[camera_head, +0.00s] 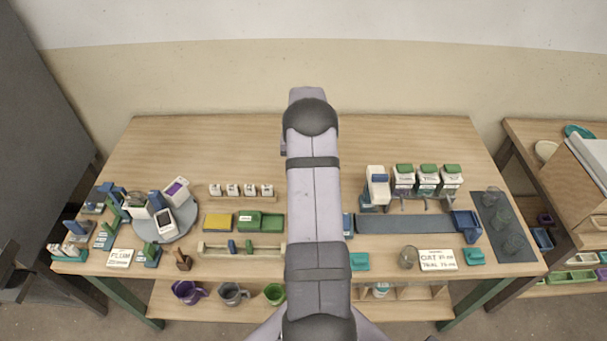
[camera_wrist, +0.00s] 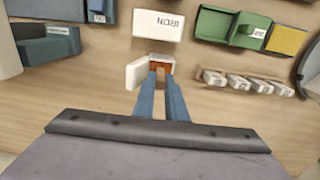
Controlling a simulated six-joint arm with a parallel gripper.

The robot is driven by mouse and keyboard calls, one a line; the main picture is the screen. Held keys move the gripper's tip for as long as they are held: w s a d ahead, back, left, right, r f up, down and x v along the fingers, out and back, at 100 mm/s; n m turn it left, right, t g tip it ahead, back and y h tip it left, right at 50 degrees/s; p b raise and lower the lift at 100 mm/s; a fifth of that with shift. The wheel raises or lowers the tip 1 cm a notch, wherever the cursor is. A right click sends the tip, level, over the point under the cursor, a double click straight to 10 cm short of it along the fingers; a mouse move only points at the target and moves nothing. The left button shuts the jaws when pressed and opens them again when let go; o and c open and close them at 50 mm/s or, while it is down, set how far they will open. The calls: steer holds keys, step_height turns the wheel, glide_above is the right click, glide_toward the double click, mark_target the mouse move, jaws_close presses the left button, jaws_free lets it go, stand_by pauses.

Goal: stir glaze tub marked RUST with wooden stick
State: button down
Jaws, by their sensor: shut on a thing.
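In the wrist view, my gripper (camera_wrist: 161,80) has its two blue fingers close together, shut on a small tan piece of the wooden stick (camera_wrist: 161,73). The fingertips are at the near edge of a small white tub (camera_wrist: 168,58) with rust-orange content inside. Its white lid (camera_wrist: 137,72) stands open at the left. No marking on this tub can be read. How deep the stick reaches is hidden by the fingers. In the head view, my arm covers the tub, stick and fingertips.
Several closed white tubs (camera_head: 241,190) stand in a row left of my arm. A white card reading IRON (camera_wrist: 159,26) lies beyond the open tub in the wrist view. A green tray (camera_head: 262,221) and yellow pad (camera_head: 217,222) are nearby. The back of the table (camera_head: 220,145) is clear.

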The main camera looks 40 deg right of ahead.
steer(key=shift+r+p, duration=1.35)
steer(key=shift+r, duration=0.95)
steer(key=shift+r+p, duration=1.35)
steer(key=shift+r, duration=0.65)
